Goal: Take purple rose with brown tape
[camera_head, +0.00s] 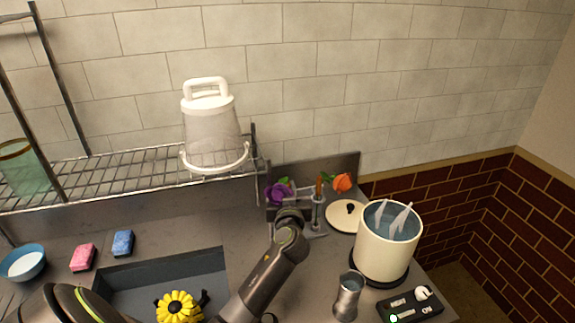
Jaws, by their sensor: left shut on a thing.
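The purple rose (278,192) is at the back of the counter, just above and left of the end of my left arm. My left gripper (296,203) is beside it, shut on the rose as far as this view shows; the wrist hides the fingertips and the stem. A brown upright piece (318,187) stands just right of the gripper, above a grey holder (317,213). I cannot tell whether it is the rose's tape. An orange rose (343,182) is further right. My right gripper is not in view.
A cream pot (388,252) and its lid (345,216) stand to the right. A metal cup (348,296) and a control box (410,306) are in front. A wire shelf (110,179) holds a white bucket (212,135).

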